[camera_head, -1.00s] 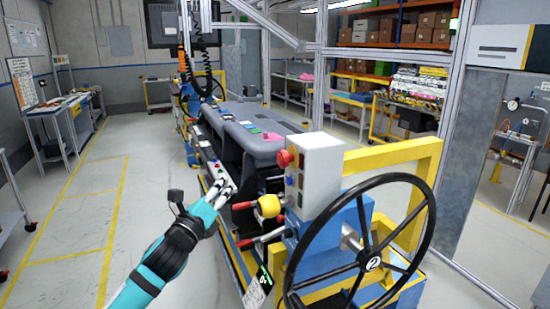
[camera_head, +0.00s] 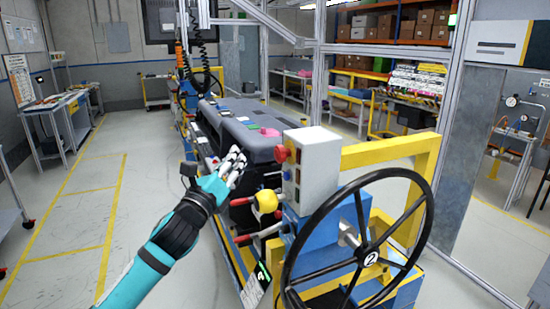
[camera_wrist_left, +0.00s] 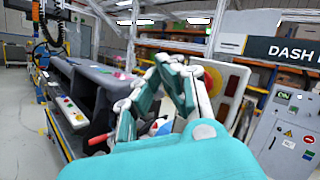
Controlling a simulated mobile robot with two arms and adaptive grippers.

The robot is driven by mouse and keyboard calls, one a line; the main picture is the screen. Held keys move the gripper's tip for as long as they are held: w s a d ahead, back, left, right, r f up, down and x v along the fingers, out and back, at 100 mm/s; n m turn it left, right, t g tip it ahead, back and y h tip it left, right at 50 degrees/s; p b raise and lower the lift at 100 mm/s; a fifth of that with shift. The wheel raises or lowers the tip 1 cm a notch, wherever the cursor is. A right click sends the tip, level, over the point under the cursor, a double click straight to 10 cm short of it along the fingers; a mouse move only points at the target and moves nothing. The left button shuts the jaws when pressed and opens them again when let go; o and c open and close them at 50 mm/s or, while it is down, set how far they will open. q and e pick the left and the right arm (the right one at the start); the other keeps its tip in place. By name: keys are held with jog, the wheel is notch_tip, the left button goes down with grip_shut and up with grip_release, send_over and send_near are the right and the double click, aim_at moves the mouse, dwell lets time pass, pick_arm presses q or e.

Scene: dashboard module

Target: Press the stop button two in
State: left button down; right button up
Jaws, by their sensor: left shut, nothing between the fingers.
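The red stop button (camera_head: 281,154) sticks out from the left side of the white control box (camera_head: 318,166), behind the handwheel marked 2. My left gripper (camera_head: 236,160) is to the left of the button, at nearly the same height in the picture. A visible gap separates its fingers from the button in the head view. The gripper is shut and empty. In the left wrist view its fingers (camera_wrist_left: 160,85) partly cover a pale panel (camera_wrist_left: 228,85) behind them. My right gripper is not in view.
The black handwheel (camera_head: 360,255) stands in front of the box. A yellow knob (camera_head: 266,201) and red-handled levers (camera_head: 268,230) sit below the button. The grey dashboard (camera_head: 245,138) lies behind my gripper.

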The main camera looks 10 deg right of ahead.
aim_at(278, 154)
pick_arm(q)
jog(key=w+d+b, duration=0.1)
jog(key=w+d, duration=0.1)
jog(key=d, duration=0.4)
dwell(1.5)
jog(key=shift+d, duration=0.3)
jog(key=shift+w+d+b, duration=0.15)
jog(key=shift+d+b, duration=0.15)
jog(key=shift+d, duration=0.1)
dwell(0.6)
jog(key=shift+a, duration=0.1)
jog(key=shift+s+a+p, duration=0.25)
jog(key=shift+a+p, duration=0.15)
jog(key=shift+a, duration=0.3)
